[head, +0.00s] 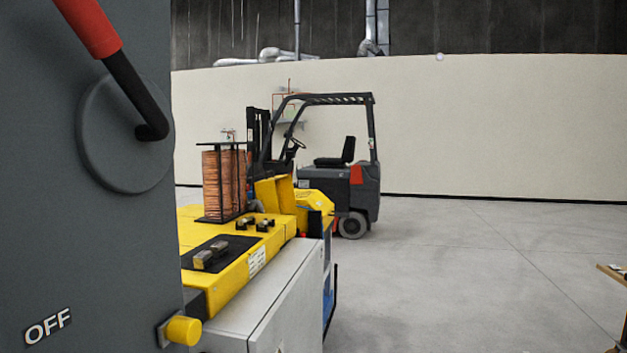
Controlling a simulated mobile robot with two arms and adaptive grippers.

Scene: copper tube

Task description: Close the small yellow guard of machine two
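A yellow-topped machine (258,262) with a light grey cabinet below (270,318) stands left of centre. At its far end a small yellow raised part (275,194) stands up next to a yellow rounded cover (314,201). I cannot tell for sure whether either of these is the guard, or whether this is machine two; no number shows. Neither of my grippers is in view.
A dark grey panel (60,210) with a red-handled lever (88,25), the word OFF and a yellow knob (184,330) fills the left side, close by. A forklift (350,180) stands behind the machine. The floor (450,270) at the right is mostly clear.

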